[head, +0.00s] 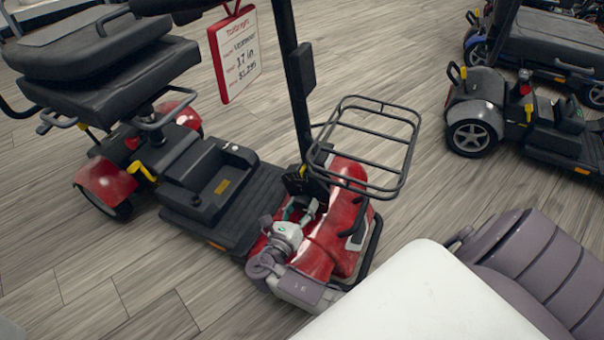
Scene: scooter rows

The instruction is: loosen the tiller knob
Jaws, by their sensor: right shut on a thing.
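A red mobility scooter (340,235) stands on the floor in the middle, with its black tiller (298,90) rising from the front. My right gripper (306,208) is at the foot of the tiller, just above the red front cover. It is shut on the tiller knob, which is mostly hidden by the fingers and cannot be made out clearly. My left gripper is not in view.
A wire basket (368,145) sits in front of the tiller, close to my right gripper. A price tag (234,55) hangs beside the tiller. The scooter's black seat (100,70) is at upper left. Another scooter (530,120) stands at upper right, with bare wood floor between.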

